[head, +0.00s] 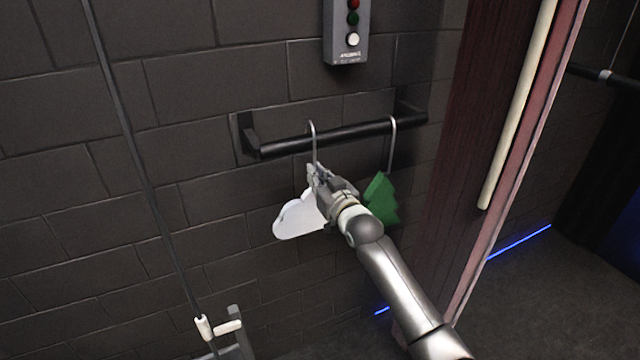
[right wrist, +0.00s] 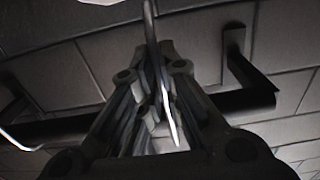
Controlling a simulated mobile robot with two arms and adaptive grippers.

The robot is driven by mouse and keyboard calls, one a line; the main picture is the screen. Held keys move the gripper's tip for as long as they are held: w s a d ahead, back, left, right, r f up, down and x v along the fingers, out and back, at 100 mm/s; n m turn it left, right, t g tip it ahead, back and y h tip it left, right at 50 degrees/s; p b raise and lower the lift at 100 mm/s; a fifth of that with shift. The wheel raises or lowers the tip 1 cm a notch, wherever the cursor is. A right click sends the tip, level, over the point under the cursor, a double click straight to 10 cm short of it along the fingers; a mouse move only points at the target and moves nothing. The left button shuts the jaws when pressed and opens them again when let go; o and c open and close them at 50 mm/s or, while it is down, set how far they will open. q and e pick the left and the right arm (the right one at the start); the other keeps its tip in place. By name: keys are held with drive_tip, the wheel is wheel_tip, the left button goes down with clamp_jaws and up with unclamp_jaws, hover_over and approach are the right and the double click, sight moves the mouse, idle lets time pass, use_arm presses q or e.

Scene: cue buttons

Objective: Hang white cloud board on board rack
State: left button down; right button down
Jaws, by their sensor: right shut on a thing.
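The white cloud board (head: 295,218) hangs below my right gripper (head: 315,173) in the head view, partly hidden by it. The gripper is shut on the board's metal hook wire, which also runs between the fingers (right wrist: 158,95) in the right wrist view. The hook's curved top (head: 311,125) is at the black bar of the board rack (head: 350,132), left of the bar's middle. I cannot tell whether it rests on the bar. The bar also shows in the right wrist view (right wrist: 65,130). My left gripper is out of view.
A green tree board (head: 382,200) hangs from the bar by its own hook, right of my gripper. A control box (head: 347,30) with red, green and white buttons is on the brick wall above. A reddish door panel (head: 465,150) stands at the right. A cord (head: 140,165) hangs at the left.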

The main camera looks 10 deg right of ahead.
wheel_tip(320, 180, down, 2)
drive_tip(key=shift+f+b, duration=0.1)
drive_tip(key=shift+b, duration=0.7)
drive_tip(key=c, duration=1.5)
unclamp_jaws()
drive_tip(key=shift+s, duration=0.1)
drive_tip(key=shift+c, duration=0.2)
drive_tip(key=shift+o, duration=1.2)
drive_tip(key=shift+f, duration=0.15)
drive_tip(key=shift+o, duration=1.2)
